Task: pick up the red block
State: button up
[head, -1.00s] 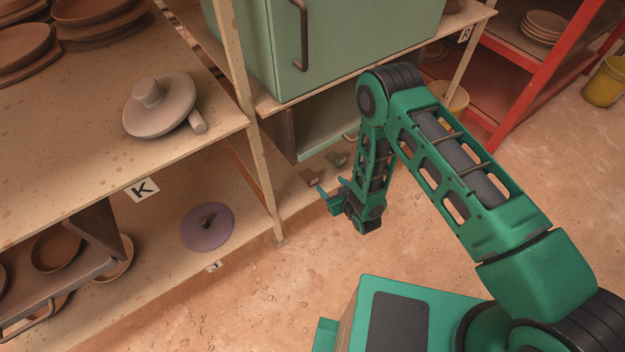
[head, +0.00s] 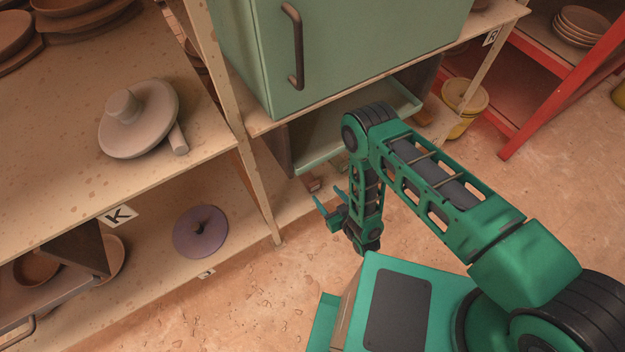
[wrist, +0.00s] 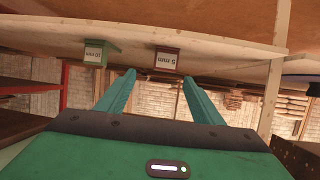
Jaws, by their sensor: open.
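The red block (head: 313,183) is a small dark red piece on the low shelf under the green cabinet, just beyond my gripper (head: 328,195) in the head view. In the wrist view the red block (wrist: 167,58) carries a "5 mm" label and appears beyond the fingertips, between their lines. My gripper (wrist: 159,77) is open, with two teal fingers and nothing between them. A gap seems to remain between the fingers and the block. A green block (wrist: 98,52) labelled "10 mm" sits to the left of the red one in the wrist view.
A shelf post (head: 262,190) stands left of my gripper. The green cabinet (head: 340,50) and a green tray (head: 320,150) are above the blocks. A purple disc (head: 201,232) lies on the lower shelf to the left. The floor in front is clear.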

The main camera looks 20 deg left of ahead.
aim_at(314, 183)
jog(key=x, duration=0.6)
jog(key=a+x, duration=0.1)
jog(key=x, duration=0.3)
jog(key=shift+s+r, duration=0.2)
jog(key=shift+r, duration=0.15)
jog(key=c, duration=1.2)
